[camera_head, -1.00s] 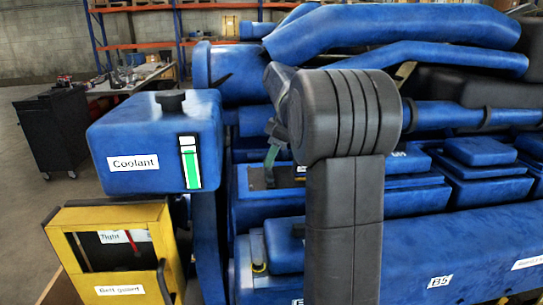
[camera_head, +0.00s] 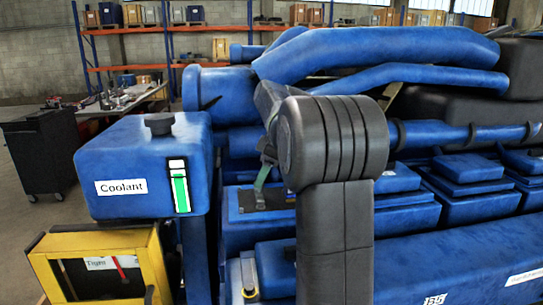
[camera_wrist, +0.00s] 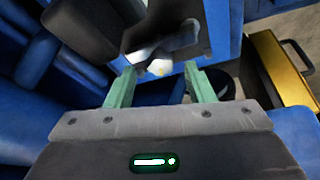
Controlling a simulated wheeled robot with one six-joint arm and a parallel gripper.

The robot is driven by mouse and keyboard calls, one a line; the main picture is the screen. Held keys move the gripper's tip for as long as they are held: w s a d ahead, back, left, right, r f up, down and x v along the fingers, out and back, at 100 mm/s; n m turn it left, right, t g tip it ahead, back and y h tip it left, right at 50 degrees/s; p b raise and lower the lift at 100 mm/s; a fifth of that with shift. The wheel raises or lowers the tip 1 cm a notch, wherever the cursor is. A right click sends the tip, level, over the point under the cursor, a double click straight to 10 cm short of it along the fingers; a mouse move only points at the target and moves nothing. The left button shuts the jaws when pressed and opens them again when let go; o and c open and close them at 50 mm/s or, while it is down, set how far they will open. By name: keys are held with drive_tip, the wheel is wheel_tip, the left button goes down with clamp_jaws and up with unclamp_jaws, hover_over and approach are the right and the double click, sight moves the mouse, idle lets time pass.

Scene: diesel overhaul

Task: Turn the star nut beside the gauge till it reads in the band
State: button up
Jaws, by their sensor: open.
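A yellow guard box (camera_head: 150,255) stands at the lower left of the head view. Its dark window holds a gauge with a "Tight" label (camera_head: 101,263) and a slanted red pointer (camera_head: 119,268). The band on the gauge is too small to make out. The yellow box also shows at the right of the wrist view (camera_wrist: 262,62). My gripper (camera_wrist: 158,86) is open. A blurred white and grey part (camera_wrist: 160,58) lies just beyond its green fingertips, and I cannot tell whether it is the star nut. In the head view my arm hides most of the gripper.
A blue coolant tank (camera_head: 135,185) with a green level strip stands above the yellow box. Blue engine covers (camera_head: 465,190) and large pipes (camera_head: 380,55) fill the right. A black cabinet (camera_head: 40,150) stands on open floor at the left.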

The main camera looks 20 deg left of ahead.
drive_tip(key=v, duration=1.2)
drive_tip(key=shift+d+r+b, duration=0.15)
drive_tip(key=shift+r+b, duration=0.15)
drive_tip(key=shift+r, duration=0.05)
drive_tip(key=p+x, duration=0.1)
drive_tip(key=x, duration=1.3)
